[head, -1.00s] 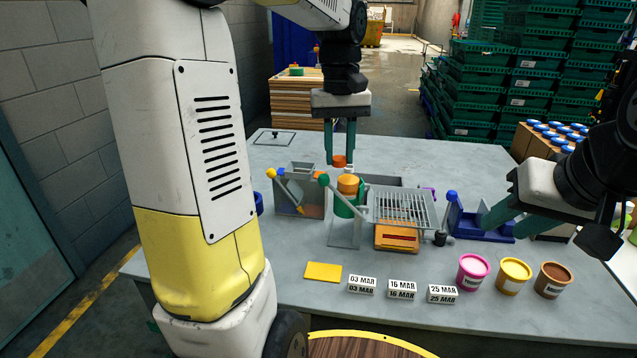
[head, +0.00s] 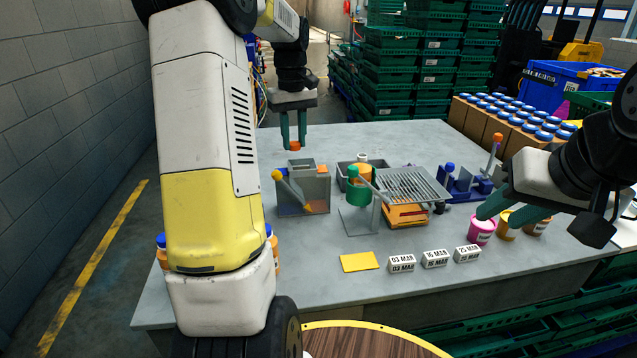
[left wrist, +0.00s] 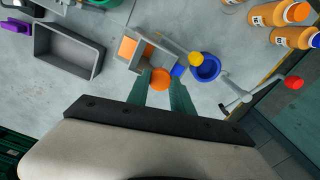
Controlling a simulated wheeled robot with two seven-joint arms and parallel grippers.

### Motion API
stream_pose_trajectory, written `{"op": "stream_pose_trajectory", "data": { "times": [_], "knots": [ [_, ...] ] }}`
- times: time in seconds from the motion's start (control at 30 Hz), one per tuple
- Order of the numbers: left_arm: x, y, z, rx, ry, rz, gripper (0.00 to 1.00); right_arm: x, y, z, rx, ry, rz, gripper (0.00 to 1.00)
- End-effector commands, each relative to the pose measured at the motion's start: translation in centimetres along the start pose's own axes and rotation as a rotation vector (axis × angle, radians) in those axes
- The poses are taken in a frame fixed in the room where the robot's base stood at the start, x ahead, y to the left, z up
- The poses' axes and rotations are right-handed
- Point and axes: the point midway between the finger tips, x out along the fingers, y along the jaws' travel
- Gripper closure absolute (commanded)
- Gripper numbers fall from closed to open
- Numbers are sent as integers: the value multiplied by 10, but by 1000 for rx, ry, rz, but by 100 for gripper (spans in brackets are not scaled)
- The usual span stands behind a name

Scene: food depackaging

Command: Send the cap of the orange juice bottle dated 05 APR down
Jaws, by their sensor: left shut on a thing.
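My left gripper (head: 294,147) is shut on an orange cap (head: 295,146), held above the back left of the table. In the left wrist view the cap (left wrist: 160,79) sits between the fingertips, just beside the grey box with orange inside (left wrist: 133,46). In the head view that grey box (head: 316,190) stands below and in front of the gripper. An orange-yellow bottle top (head: 363,167) shows behind the green ring holder (head: 358,190); its date is not readable. My right gripper (head: 494,222) is open and empty near the pink tub (head: 480,232).
A grey tray (left wrist: 68,56), a blue cup (left wrist: 205,67) and a red-knobbed lever (left wrist: 293,82) are near the box. A wire rack (head: 412,186) stands right of the holder. Date blocks (head: 402,264) and a yellow card (head: 360,262) lie in front. Orange bottles (left wrist: 298,37) stand at the table's edge.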

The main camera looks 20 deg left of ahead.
Motion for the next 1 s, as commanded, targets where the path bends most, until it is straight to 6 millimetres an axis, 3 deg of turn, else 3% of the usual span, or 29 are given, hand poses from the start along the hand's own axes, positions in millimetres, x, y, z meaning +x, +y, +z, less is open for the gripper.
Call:
{"op": "stream_pose_trajectory", "data": {
  "times": [0.33, 0.73, 0.77, 0.8, 0.87, 1.0],
  "knots": [
    [37, 0, 1, 1, -1, -1, 100, 0, 0, 0, 0, 0, 0, 64],
    [43, 0, 0, 1, 0, 1, 100, 0, 0, 0, 0, 0, 0, 64],
    [43, 0, 0, 1, 0, 1, 67, 0, 0, 0, 0, 0, 0, 64],
    [43, 0, 0, 1, 0, 1, 59, 0, 0, 0, 0, 0, 0, 64],
    [43, 0, 0, 1, 0, 1, 47, 0, 0, 0, 0, 0, 0, 64],
    [42, 0, 0, 1, 0, 1, 47, 0, 0, 0, 0, 0, 0, 64]
  ]
}}
